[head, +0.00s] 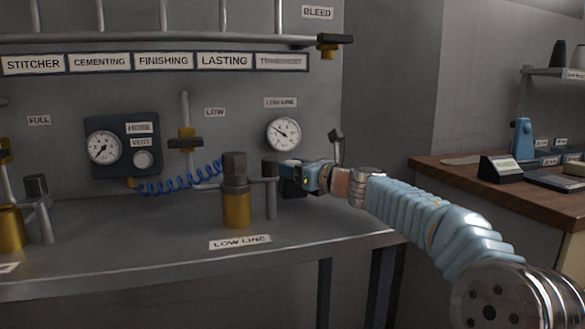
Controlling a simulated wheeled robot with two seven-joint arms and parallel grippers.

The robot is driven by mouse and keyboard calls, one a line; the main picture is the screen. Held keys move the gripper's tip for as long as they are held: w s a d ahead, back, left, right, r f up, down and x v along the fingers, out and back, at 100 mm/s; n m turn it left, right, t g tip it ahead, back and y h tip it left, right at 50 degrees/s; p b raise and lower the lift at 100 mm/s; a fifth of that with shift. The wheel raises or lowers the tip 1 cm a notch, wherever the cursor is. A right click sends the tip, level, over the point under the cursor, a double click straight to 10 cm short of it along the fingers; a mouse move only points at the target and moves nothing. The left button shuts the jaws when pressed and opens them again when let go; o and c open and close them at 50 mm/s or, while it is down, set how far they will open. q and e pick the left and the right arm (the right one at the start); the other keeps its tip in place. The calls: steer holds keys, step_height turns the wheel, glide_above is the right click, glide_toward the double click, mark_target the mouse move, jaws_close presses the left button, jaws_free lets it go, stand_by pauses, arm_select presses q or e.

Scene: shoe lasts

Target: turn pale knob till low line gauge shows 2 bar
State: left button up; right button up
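The low line gauge (283,134) is a round white dial on the back wall, below a LOW-LINE label. Its needle seems to point to the upper left; the numbers are too small to read. A pale round knob (143,160) sits on the dark panel at left, below the VEST label. My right gripper (284,182) is below the low line gauge, well to the right of the pale knob. Its dark fingers are beside a dark-topped post (270,189); whether they touch it or are open cannot be told. My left gripper is out of view.
A brass regulator with a dark cap (236,190) stands on the grey bench (160,245) behind a LOW LINE label. Another gauge (104,147) is beside the pale knob. A blue coiled hose (180,181) and a brass valve (186,141) lie between.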

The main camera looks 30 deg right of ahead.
steer(key=shift+c, duration=0.6)
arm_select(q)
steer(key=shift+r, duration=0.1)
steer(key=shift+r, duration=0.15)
arm_select(e)
steer(key=shift+n+y, duration=0.3)
steer(key=shift+y, duration=0.2)
steer(key=n+g+y+p, duration=0.1)
steer(key=n+y+p, duration=0.1)
steer(key=y, duration=0.1)
steer(key=shift+r+g, duration=0.15)
steer(key=shift+g, duration=0.25)
steer(key=n+g+y+p, duration=0.2)
steer(key=n+y+p, duration=0.1)
steer(key=y, duration=0.1)
steer(key=shift+n+g+y, duration=0.3)
steer(key=shift+g, duration=0.1)
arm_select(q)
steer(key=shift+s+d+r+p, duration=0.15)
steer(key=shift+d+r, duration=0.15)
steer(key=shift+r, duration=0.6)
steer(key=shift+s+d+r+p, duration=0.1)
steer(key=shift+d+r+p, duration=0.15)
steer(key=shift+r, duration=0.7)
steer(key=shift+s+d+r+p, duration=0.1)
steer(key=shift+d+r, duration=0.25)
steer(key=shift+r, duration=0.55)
arm_select(e)
steer(key=shift+n+g+y, duration=0.5)
steer(key=shift+g, duration=0.1)
